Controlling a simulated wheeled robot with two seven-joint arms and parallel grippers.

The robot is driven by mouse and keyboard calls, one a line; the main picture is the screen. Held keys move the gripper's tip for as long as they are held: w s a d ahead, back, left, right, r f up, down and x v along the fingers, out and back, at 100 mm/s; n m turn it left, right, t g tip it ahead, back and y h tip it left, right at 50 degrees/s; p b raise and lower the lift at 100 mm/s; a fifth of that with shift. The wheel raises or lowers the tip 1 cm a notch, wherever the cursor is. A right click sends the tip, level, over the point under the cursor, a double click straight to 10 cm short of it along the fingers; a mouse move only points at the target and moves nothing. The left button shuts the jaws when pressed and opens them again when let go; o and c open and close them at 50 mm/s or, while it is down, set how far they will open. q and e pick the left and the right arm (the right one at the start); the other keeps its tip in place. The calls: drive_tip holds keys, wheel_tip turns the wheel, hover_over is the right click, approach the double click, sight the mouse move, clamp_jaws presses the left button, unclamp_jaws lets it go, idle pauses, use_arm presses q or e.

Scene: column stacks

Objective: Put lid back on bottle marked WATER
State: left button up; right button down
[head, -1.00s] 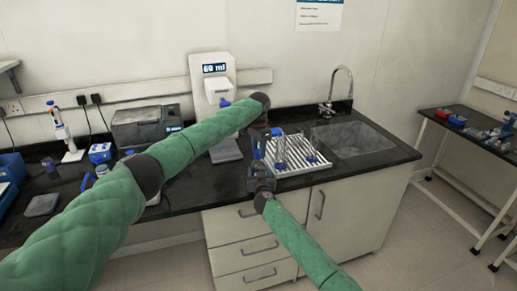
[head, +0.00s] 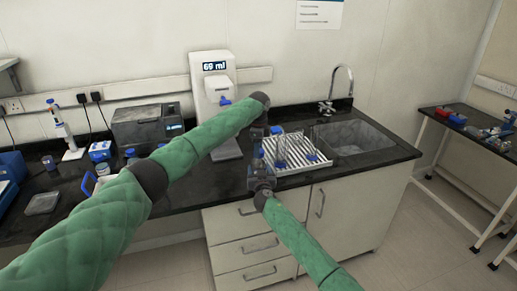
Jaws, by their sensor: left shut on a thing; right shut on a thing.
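My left gripper (head: 258,134) reaches over the counter in front of the drying rack and points down. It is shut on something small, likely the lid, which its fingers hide. My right gripper (head: 262,176) is directly below it, at the counter's front edge. It is shut on a small upright bottle (head: 258,157), mostly hidden between the two grippers. The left gripper is at or just above the bottle's top; I cannot tell whether they touch. No WATER label is readable. A clear bottle with a blue cap (head: 280,152) stands on the rack behind.
The white slatted drying rack (head: 305,158) holds a few small blue-topped items. The sink (head: 352,138) is to its right. The dispenser reading 60 ml (head: 213,85) stands behind my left arm. Blue-capped bottles (head: 104,170) stand at the left.

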use_arm(q)
drive_tip(key=m, duration=0.5)
drive_tip(key=shift+w+m, duration=0.1)
drive_tip(key=shift+m, duration=0.3)
drive_tip(key=m, duration=0.5)
drive_tip(key=shift+w, duration=0.1)
drive_tip(key=m, duration=0.4)
drive_tip(key=shift+m, duration=0.3)
drive_tip(key=m, duration=0.5)
drive_tip(key=shift+m, duration=0.3)
drive_tip(key=o, duration=0.9)
drive_tip(key=shift+d, duration=0.15)
drive_tip(key=shift+o, duration=0.2)
drive_tip(key=shift+r, duration=2.25)
